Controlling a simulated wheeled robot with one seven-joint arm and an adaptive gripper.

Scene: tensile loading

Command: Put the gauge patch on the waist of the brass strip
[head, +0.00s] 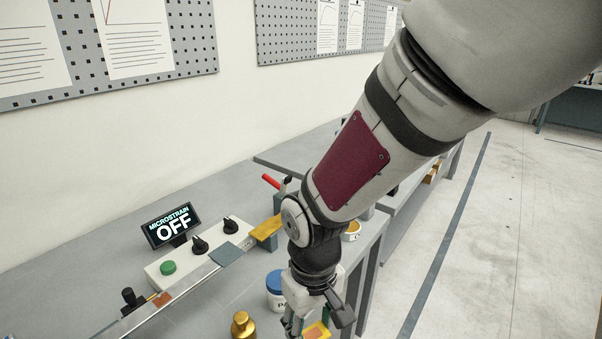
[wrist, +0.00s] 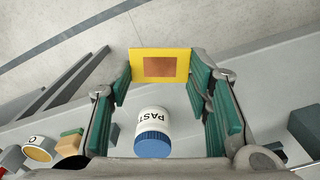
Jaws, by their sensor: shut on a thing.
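The gauge patch is a thin yellow square with a copper-brown middle. In the wrist view the patch (wrist: 182,54) stands between the two green-padded fingertips of my gripper (wrist: 160,84). In the head view my gripper (head: 305,328) is at the bottom, shut on the patch (head: 322,335), which is partly cut off by the frame edge. A brass-coloured piece (head: 267,228), likely the brass strip, lies at the far right end of a long pale bar, up and left of my gripper. My arm may hide part of it, and its waist is not clear.
A white paste jar with a blue lid (head: 275,282) stands left of my gripper; it also shows in the wrist view (wrist: 152,130). A brass weight (head: 243,326) is nearby. A display (head: 171,225) reads MICROSTRAIN OFF behind a knobbed control box (head: 187,260). A red handle (head: 271,181) rises behind.

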